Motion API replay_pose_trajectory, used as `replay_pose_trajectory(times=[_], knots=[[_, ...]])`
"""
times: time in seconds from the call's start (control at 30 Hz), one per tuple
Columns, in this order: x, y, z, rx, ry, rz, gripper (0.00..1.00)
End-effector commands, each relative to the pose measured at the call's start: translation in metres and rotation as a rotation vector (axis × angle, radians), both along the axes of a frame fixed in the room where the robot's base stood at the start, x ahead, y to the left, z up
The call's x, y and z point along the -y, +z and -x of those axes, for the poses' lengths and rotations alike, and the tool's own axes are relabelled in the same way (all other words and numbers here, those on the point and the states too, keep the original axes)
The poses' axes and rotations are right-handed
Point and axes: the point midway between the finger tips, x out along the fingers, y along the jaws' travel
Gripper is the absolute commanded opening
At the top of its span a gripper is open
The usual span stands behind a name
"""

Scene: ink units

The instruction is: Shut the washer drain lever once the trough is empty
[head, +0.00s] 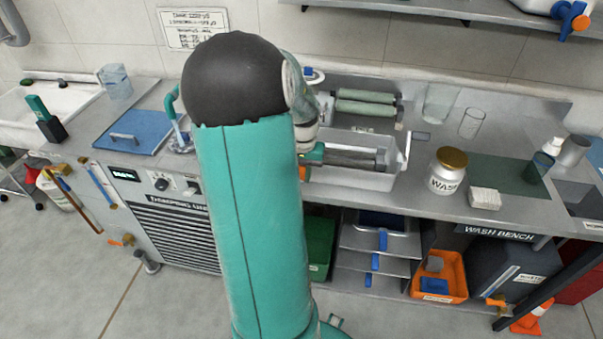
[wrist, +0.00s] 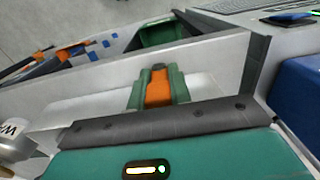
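The washer trough (head: 378,181) is a pale open tray on the bench, with a dark roller (head: 350,158) lying across it. Its bare pale floor shows in front of the roller, and I see no clear liquid there. My gripper (head: 308,163) is at the trough's left end, partly hidden by my own teal arm. In the wrist view, green finger-like parts of my gripper (wrist: 157,88) flank an orange piece over the trough (wrist: 90,88). I cannot tell whether that orange piece is a lever handle or part of my gripper. No drain lever is clearly identifiable.
A gold-lidded wash jar (head: 447,172) stands right of the trough, beside a white block (head: 485,198). Green rollers (head: 366,102) lie behind. A blue mat (head: 133,131) is on the left. An orange bin (head: 440,276) sits below. My arm hides the middle bench.

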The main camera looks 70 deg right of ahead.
Motion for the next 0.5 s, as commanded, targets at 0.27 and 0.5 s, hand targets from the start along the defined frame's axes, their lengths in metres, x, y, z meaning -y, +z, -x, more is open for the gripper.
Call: replay_pose_trajectory(times=[0.27,0.5], knots=[[0.0002,0.0003,-0.0001,0.0,-0.001,0.001,0.42],[0.0006,0.0074,-0.0005,0.001,0.0,0.003,0.42]])
